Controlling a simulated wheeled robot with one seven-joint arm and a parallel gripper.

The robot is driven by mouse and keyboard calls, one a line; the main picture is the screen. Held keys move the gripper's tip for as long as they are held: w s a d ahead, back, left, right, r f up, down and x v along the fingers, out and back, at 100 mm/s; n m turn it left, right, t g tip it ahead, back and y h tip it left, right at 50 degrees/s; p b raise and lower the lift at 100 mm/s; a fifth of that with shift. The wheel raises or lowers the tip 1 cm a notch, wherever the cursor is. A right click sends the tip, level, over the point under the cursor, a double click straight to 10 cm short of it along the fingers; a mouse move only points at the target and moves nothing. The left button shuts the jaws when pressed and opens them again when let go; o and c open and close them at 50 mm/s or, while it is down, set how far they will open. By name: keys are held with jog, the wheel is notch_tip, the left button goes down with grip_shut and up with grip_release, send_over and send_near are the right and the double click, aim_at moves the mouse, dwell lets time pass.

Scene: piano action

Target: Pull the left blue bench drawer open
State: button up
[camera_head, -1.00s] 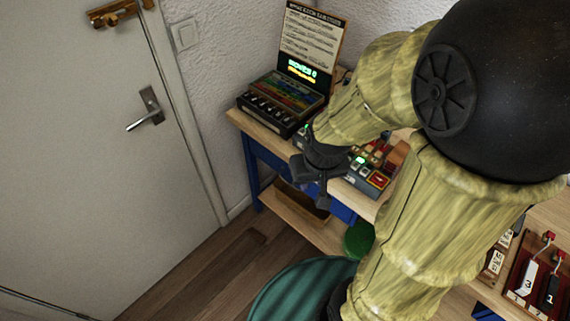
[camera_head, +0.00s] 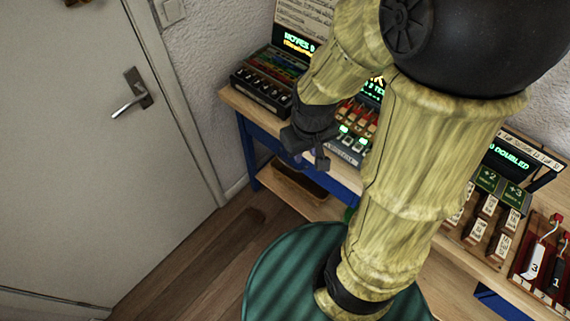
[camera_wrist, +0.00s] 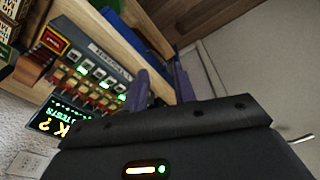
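The wooden-topped bench (camera_head: 240,100) with a blue frame stands against the wall. A blue front (camera_head: 336,186), seemingly the left drawer, shows under the tabletop just right of my gripper and is partly hidden by my arm. I cannot make out its handle or any opening. My gripper (camera_head: 310,161) points down at the bench's front edge, with its two fingers apart and nothing seen between them. In the wrist view, the fingers (camera_wrist: 168,86) are apart beside the bench edge, and blue surfaces show beyond the wood. I cannot tell whether they touch the drawer.
A box with colored rows (camera_head: 268,80) and a panel of lit switches (camera_head: 350,140) stand on the bench. A wooden tray (camera_head: 300,190) lies on the lower shelf. The door (camera_head: 70,180) is left, with clear floor between.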

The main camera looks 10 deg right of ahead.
aim_at(285, 162)
jog(key=w+a+f+n+g+h+b, duration=0.2)
jog(key=f+n+h+b, duration=0.25)
jog(key=f+n, duration=0.6)
jog(key=w+a+f+n+g+h+b, duration=0.15)
jog(key=f+n+h+b, duration=0.35)
jog(key=f+n, duration=0.55)
jog(key=w+a+f+n+t+h+b, duration=0.2)
jog(key=w+a+f+n+t+b, duration=0.2)
jog(key=n, duration=0.6)
jog(key=w+a+f+n+t+h+b, duration=0.2)
jog(key=w+a+f+n+t+b, duration=0.2)
jog(key=f+n, duration=0.5)
notch_tip(285, 162, down, 2)
jog(key=a+t+b, duration=0.1)
jog(key=a+t, duration=0.1)
jog(key=t, duration=0.1)
jog(key=shift+a+f+n+t, duration=0.2)
jog(key=shift+n+t, duration=0.15)
jog(key=shift+n, duration=0.05)
jog(key=b+x, duration=0.1)
jog(key=x, duration=1.6)
jog(key=shift+w+d+f, duration=0.15)
jog(key=shift+w, duration=0.05)
